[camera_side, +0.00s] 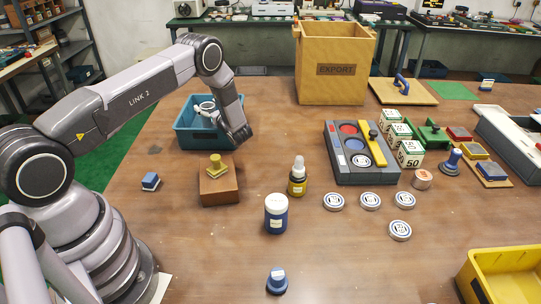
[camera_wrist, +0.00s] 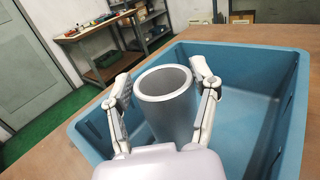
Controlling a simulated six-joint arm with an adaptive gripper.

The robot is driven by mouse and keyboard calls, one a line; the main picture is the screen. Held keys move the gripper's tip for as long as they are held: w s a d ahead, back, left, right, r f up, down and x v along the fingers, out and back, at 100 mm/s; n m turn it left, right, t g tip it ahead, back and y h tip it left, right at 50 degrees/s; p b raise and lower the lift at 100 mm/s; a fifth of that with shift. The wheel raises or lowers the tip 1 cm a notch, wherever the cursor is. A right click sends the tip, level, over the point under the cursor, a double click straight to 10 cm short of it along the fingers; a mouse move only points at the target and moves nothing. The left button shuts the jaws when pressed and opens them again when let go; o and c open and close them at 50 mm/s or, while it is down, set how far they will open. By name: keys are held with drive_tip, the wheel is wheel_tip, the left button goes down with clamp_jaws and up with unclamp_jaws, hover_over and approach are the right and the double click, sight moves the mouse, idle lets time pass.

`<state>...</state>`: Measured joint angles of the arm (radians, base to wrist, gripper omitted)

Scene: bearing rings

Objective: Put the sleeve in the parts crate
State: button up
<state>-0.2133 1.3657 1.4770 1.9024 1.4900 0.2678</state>
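The sleeve (camera_wrist: 172,110) is a grey metal tube with an open round rim, seen in the wrist view inside the outline of a blue crate (camera_wrist: 82,148). It leans slightly in that view, and its lower end is hidden behind my gripper. My gripper (camera_wrist: 162,85) has one finger on each side of the sleeve, with a visible gap at the left finger; it looks open. In the side view the blue crate (camera_side: 183,142) stands left of centre, with my gripper (camera_side: 206,108) over it. Whether the sleeve touches the crate floor is unclear.
A brown block with a yellow piece (camera_side: 219,192) stands just in front of the crate. A dropper bottle (camera_side: 298,180), a blue-and-white jar (camera_side: 276,215) and several round discs lie to the right. A yellow bin (camera_side: 505,276) is at the front right corner.

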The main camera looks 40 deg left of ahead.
drive_tip(key=shift+o, duration=1.4)
drive_tip(key=shift+s+d+f, duration=0.1)
drive_tip(key=shift+s+f, duration=0.15)
drive_tip(key=shift+f, duration=0.5)
drive_tip(key=shift+r, duration=0.2)
drive_tip(key=s+d+r, duration=0.1)
drive_tip(key=d, duration=1)
drive_tip(key=s+d+r+n+g+h, duration=0.25)
drive_tip(key=s+r+n, duration=0.25)
drive_tip(key=r, duration=0.5)
drive_tip(key=s+d+r+n+g+h, duration=0.1)
drive_tip(key=s+r+n+g+h, duration=0.35)
drive_tip(key=r, duration=0.65)
drive_tip(key=s+d+r+n+t+h, duration=0.3)
drive_tip(key=s+d, duration=0.1)
drive_tip(key=s, duration=0.3)
drive_tip(key=s+d+r+n+t+h, duration=0.3)
drive_tip(key=s+d+t+h, duration=0.1)
drive_tip(key=s, duration=0.3)
drive_tip(key=s+d+r+n+t+h, duration=0.3)
drive_tip(key=s+d, duration=0.3)
drive_tip(key=s, duration=0.2)
drive_tip(key=shift+d+r+n+h, duration=0.25)
drive_tip(key=shift+n+h, duration=0.1)
drive_tip(key=shift+h, duration=0.15)
